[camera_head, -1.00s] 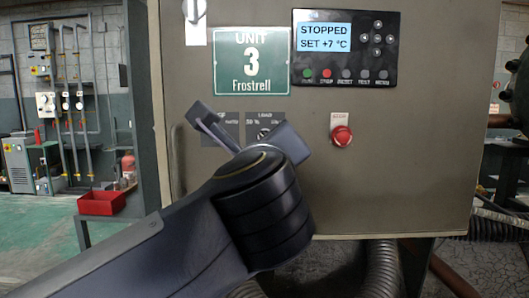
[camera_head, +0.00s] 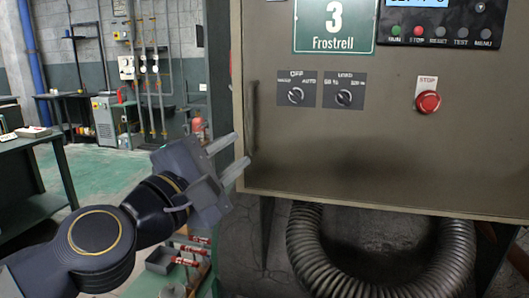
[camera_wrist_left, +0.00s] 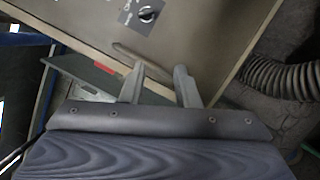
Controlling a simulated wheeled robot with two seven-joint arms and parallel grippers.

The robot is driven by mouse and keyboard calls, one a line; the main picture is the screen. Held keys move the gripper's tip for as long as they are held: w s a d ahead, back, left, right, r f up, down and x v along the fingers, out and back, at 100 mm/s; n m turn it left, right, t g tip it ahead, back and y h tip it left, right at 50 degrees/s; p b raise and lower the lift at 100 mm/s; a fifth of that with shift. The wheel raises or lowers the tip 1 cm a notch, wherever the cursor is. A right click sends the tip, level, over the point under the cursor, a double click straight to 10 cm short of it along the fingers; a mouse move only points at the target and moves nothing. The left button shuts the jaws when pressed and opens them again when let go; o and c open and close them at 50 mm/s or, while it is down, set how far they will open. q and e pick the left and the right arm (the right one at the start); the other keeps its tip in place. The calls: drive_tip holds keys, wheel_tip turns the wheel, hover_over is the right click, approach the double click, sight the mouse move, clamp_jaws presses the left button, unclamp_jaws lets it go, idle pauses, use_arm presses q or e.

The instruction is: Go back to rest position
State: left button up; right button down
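My left gripper (camera_head: 232,158) is at the lower left corner of the grey unit cabinet (camera_head: 400,150) in the head view. Its two fingers are spread apart with nothing between them. The cabinet carries two rotary knobs (camera_head: 318,92), a red stop button (camera_head: 428,101) and a green Unit 3 Frostrell sign (camera_head: 335,25). My right gripper is in neither view.
A ribbed hose (camera_head: 330,265) loops under the cabinet. A dark tray (camera_head: 165,260) and red-ended items lie low beside my left arm. A dark table (camera_head: 30,140) stands at the far left. Green floor (camera_head: 100,165) lies open between the table and cabinet.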

use_arm(q)
drive_tip(key=s+a+f+m+g+y, duration=0.2)
drive_tip(key=s+a+f+m+g, duration=0.3)
drive_tip(key=f, duration=0.7)
drive_tip(key=s+a+f+m+g+y, duration=0.2)
drive_tip(key=s+a+f+m+y, duration=0.15)
drive_tip(key=s+a+f, duration=0.55)
drive_tip(key=s+a+f+m+g+y, duration=0.15)
drive_tip(key=s+f+m+g, duration=0.35)
drive_tip(key=f, duration=0.9)
wheel_tip(320, 180, up, 19)
drive_tip(key=t+p, duration=0.1)
drive_tip(key=p, duration=1.9)
drive_tip(key=shift+a+m, duration=0.35)
drive_tip(key=shift+m, duration=0.1)
